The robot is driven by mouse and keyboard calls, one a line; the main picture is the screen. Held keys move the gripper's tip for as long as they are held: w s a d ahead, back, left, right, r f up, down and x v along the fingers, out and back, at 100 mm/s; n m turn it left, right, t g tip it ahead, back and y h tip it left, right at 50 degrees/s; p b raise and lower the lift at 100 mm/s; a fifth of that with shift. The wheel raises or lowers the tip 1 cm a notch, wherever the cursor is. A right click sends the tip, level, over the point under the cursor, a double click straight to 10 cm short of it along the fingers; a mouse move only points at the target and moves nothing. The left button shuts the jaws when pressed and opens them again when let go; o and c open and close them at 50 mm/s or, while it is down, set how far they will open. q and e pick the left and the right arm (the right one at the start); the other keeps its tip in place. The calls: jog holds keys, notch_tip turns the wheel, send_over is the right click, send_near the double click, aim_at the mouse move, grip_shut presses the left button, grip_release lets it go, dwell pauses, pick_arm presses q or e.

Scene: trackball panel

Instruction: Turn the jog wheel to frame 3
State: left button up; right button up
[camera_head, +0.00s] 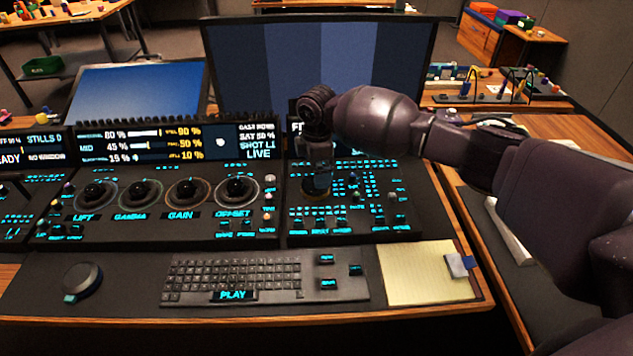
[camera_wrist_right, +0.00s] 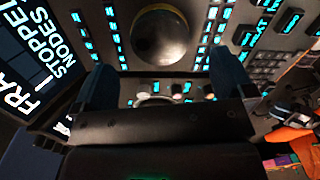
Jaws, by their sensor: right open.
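The jog wheel (camera_wrist_right: 160,35) is a dark round wheel with a paler rim on the right-hand control panel; the wrist view shows it just past my fingertips. My right gripper (camera_wrist_right: 163,82) is open, its two dark blue fingers spread wider than the wheel, with nothing between them. In the head view my right arm comes in from the right and the gripper (camera_head: 318,172) points down over that panel, hiding most of the wheel. I cannot tell whether the fingers touch the panel. The display (camera_wrist_right: 38,65) partly reads "FRA… 1", "STOPPED" and "NODES". My left gripper is not in view.
Lit buttons (camera_head: 375,190) surround the wheel. Several trackballs with rings, such as the one marked OFFSET (camera_head: 236,188), sit to the left. A keyboard (camera_head: 235,277), a round black puck (camera_head: 83,281) and a yellow notepad (camera_head: 425,272) lie in front. A large monitor (camera_head: 325,60) stands behind.

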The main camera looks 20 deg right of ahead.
jog(key=shift+f+b, duration=0.4)
jog(key=shift+f, duration=2.35)
jog(key=c, duration=0.9)
